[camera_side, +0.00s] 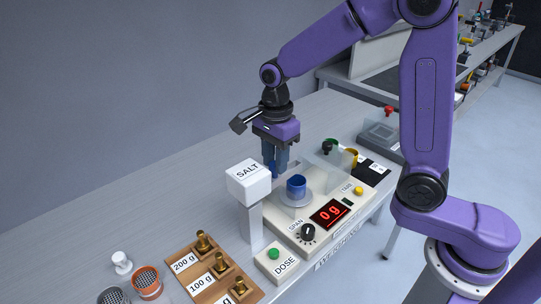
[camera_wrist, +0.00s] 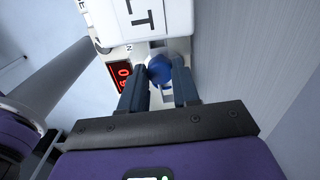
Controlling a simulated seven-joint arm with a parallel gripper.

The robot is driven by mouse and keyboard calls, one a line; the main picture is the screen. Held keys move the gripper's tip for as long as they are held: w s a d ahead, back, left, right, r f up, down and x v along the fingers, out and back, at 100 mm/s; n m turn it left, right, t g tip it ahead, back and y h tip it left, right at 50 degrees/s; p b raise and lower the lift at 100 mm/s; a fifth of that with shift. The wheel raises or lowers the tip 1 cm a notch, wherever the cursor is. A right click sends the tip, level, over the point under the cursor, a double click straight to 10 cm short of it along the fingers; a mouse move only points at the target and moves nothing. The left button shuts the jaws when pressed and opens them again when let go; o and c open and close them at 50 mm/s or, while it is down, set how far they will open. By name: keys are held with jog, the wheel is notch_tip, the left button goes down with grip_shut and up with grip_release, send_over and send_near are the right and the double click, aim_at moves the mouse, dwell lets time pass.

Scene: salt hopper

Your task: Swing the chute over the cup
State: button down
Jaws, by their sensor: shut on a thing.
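The salt hopper (camera_side: 249,182) is a white block marked SALT on a post. It also fills the top of the wrist view (camera_wrist: 140,15). The blue cup (camera_side: 296,187) stands upright on the scale's round pan, right of the hopper. My gripper (camera_side: 276,166) points down behind the hopper and left of the cup.
The scale (camera_side: 345,228) has a red display reading 0 g, a SPAN knob and clear shields around the pan. A green DOSE button (camera_side: 273,253) is at the front. A wooden weight tray (camera_side: 208,268) lies front left. The bench behind the hopper is clear.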

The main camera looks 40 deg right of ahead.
jog(key=shift+s+r+m, duration=0.1)
jog(key=shift+s+m, duration=0.05)
jog(key=shift+m, duration=0.15)
dwell(0.4)
jog(key=c, duration=0.8)
grip_release()
notch_tip(320, 180, up, 17)
jog(key=shift+r, duration=0.2)
jog(key=shift+s+f, duration=0.1)
jog(key=s+d+f+n, duration=0.3)
jog(key=s+f+n, duration=0.5)
jog(key=s+n, duration=0.4)
jog(key=s+d+f+n, duration=0.4)
jog(key=s+f+n, duration=0.3)
jog(key=s+n, duration=0.5)
jog(key=n, duration=0.6)
jog(key=shift+s+f+n, duration=0.25)
jog(key=shift+f+n, duration=0.15)
